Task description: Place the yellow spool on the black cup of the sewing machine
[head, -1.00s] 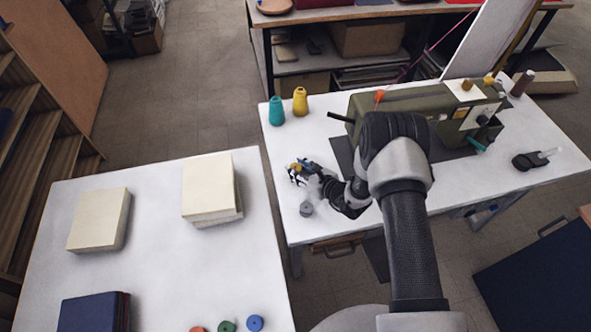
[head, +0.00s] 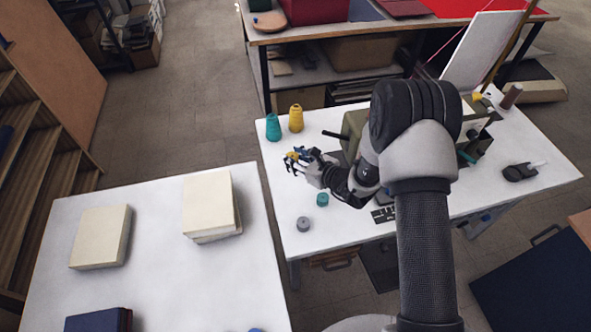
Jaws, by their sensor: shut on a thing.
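My gripper (head: 291,162) is above the left part of the white sewing table, its dark fingers pointing left. It is shut on a small yellow thing, apparently the yellow spool (head: 293,155), mostly covered by the fingers. A blue bit shows beside it. The olive-green sewing machine (head: 355,124) stands right of my gripper, and my arm hides much of its middle. I cannot clearly make out the black cup; a dark round part (head: 472,134) shows on the machine's right end.
A teal cone (head: 273,127) and a yellow cone (head: 296,118) stand behind my gripper. A teal spool (head: 322,199) and a grey spool (head: 303,225) lie in front. A black tool (head: 520,171) lies at right. The left table (head: 150,270) holds books.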

